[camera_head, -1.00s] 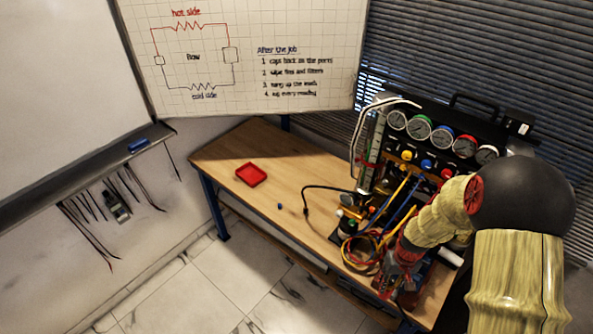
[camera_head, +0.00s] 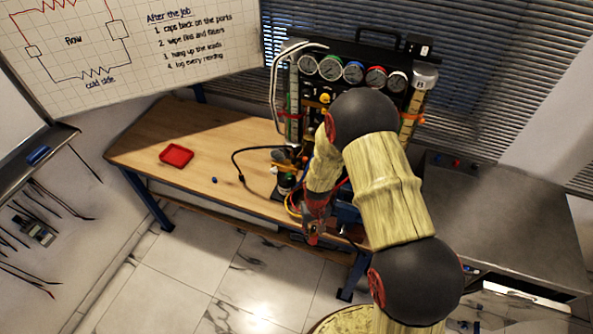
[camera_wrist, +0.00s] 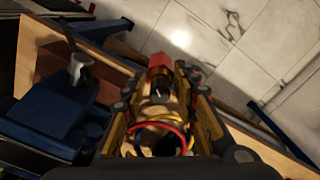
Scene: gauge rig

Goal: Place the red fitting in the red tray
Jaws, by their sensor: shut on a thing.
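The red tray (camera_head: 176,155) lies flat and empty on the left part of the wooden bench in the head view. My gripper (camera_head: 314,230) is near the bench's front edge, right of the tray and well apart from it. In the wrist view my gripper (camera_wrist: 158,85) is shut on the red fitting (camera_wrist: 159,62), whose red end shows between the fingertips. The fitting's lower part is partly hidden by the fingers. In the head view the fitting is too small and dark to make out clearly.
The gauge rig (camera_head: 352,72) stands at the back of the bench, with hoses and a black cable (camera_head: 240,160) before it. A blue vise (camera_wrist: 55,105) is left of my gripper in the wrist view. A small blue piece (camera_head: 214,180) lies near the tray.

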